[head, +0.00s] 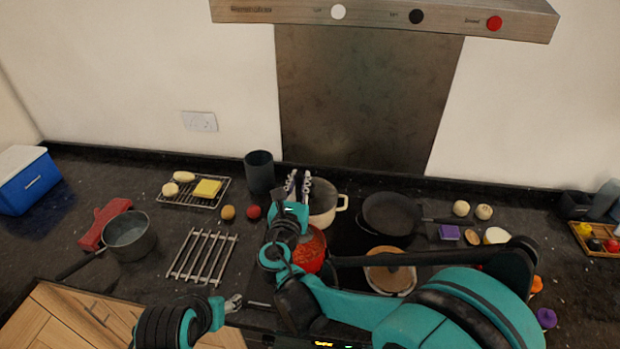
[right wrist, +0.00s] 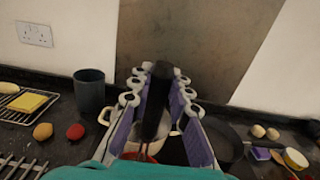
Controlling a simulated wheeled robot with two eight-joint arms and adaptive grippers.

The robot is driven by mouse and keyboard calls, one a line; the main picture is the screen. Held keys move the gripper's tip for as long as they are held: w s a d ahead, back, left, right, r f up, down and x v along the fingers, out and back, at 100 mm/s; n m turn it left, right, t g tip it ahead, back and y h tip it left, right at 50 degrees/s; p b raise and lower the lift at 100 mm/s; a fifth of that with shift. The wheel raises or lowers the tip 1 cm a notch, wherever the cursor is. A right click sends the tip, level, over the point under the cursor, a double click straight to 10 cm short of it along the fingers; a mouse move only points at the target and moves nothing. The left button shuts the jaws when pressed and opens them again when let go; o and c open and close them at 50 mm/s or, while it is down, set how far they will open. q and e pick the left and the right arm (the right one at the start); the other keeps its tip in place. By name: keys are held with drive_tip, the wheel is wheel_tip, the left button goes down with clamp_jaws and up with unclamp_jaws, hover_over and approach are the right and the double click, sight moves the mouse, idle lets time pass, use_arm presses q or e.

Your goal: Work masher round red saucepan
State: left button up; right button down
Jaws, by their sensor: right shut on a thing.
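The red saucepan (head: 311,262) stands on the hob in the head view, partly hidden by my right arm. A bit of its red rim shows low in the right wrist view (right wrist: 140,157). My right gripper (head: 298,183) is above the saucepan. In the right wrist view its purple-padded fingers (right wrist: 160,105) are shut on the dark handle of the masher (right wrist: 157,88). The masher's lower end is hidden, so I cannot tell how it sits in the saucepan. My left gripper (head: 233,303) is low over the counter's front edge, apart from the saucepan; its opening is unclear.
A cream pot (head: 326,212) stands just behind the red saucepan. A dark frying pan (head: 390,213) and a pan with tan contents (head: 390,279) are to the right. A dark canister (head: 259,172), metal trivet (head: 203,256) and grey saucepan (head: 129,236) stand left.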

drive_tip(key=shift+w+a+f, duration=0.1)
drive_tip(key=shift+a, duration=0.1)
wheel_tip(320, 180, down, 11)
drive_tip(key=b, duration=0.9)
idle(0.3)
